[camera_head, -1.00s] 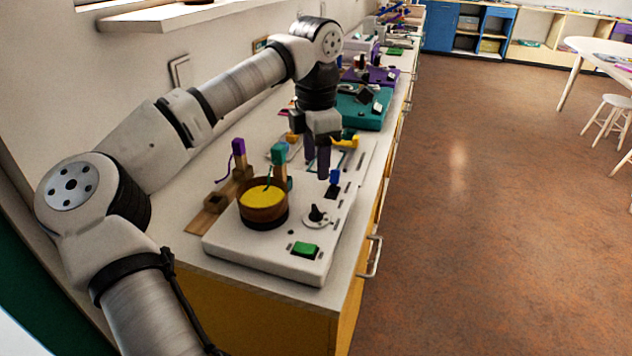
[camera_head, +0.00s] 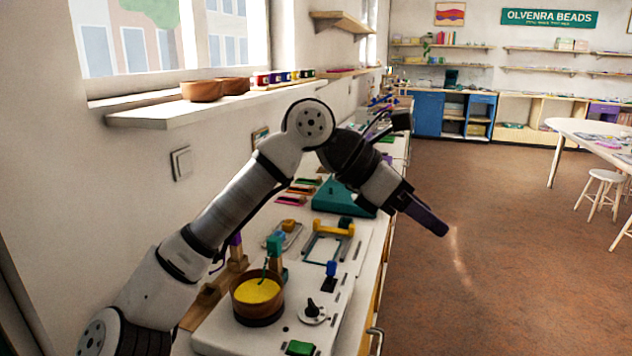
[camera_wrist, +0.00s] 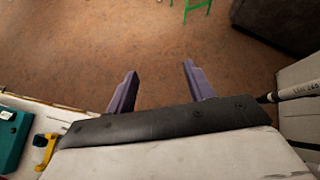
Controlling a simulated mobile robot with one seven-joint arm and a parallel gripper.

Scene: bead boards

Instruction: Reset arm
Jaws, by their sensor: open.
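My gripper (camera_head: 426,218) is raised above the counter's front edge in the head view, with its purple fingers pointing out over the floor.
On the counter below stand a white board (camera_head: 219,338) with a wooden bowl (camera_head: 257,310) of yellow beads, a yellow-handled frame (camera_head: 332,230) and a teal board (camera_head: 330,200). A shelf (camera_head: 170,117) juts from the left wall. The floor (camera_head: 480,280) at right is open.

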